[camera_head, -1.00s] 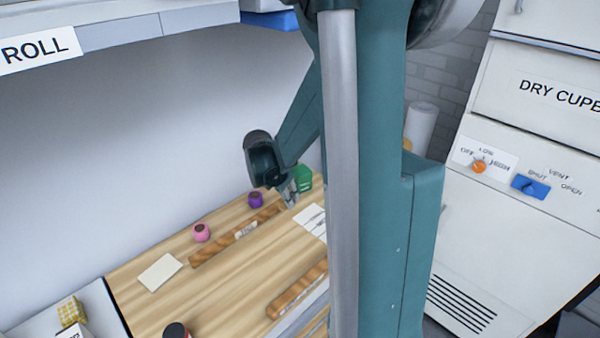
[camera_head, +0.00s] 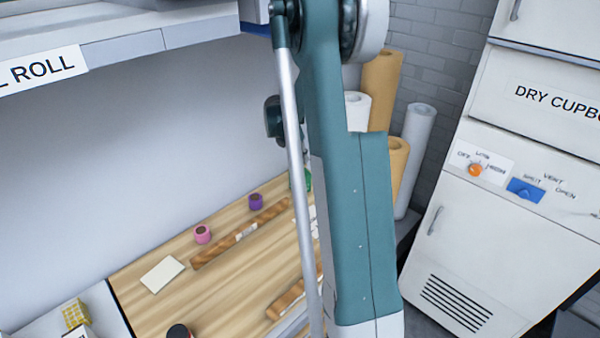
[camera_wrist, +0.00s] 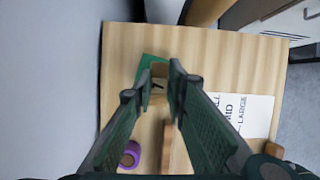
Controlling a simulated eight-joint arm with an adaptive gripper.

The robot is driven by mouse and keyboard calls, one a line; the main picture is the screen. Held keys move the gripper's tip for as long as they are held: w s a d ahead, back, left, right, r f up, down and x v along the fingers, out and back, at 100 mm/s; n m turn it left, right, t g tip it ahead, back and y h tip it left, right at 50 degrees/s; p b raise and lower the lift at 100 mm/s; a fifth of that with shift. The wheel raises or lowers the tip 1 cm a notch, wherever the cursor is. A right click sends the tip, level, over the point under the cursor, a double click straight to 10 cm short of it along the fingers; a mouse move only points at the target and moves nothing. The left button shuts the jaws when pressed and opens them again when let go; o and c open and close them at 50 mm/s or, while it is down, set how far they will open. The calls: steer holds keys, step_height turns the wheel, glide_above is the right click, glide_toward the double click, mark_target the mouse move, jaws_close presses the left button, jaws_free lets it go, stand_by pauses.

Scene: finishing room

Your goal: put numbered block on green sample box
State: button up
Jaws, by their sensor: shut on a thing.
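My gripper (camera_wrist: 160,80) shows in the wrist view with its two fingers closed around a small tan block (camera_wrist: 158,87) with a dark mark, seemingly the numbered block. The mark is too small to read. The green sample box (camera_wrist: 146,66) lies below and just beyond the fingertips, partly covered by the fingers and block. In the head view only a sliver of the green box (camera_head: 308,180) shows beside my arm. The fingers and block are hidden there behind my arm. The gap between block and box is hard to judge.
A blank card (camera_head: 162,274) lies at left. A printed sheet (camera_wrist: 245,112) lies right of the green box. A wall runs behind the bench.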

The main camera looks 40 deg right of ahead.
mark_target(308, 176)
steer(key=shift+w+d, duration=0.25)
steer(key=shift+d, duration=0.25)
steer(key=shift+f, duration=1.45)
steer(key=shift+f, duration=0.1)
steer(key=o, duration=0.8)
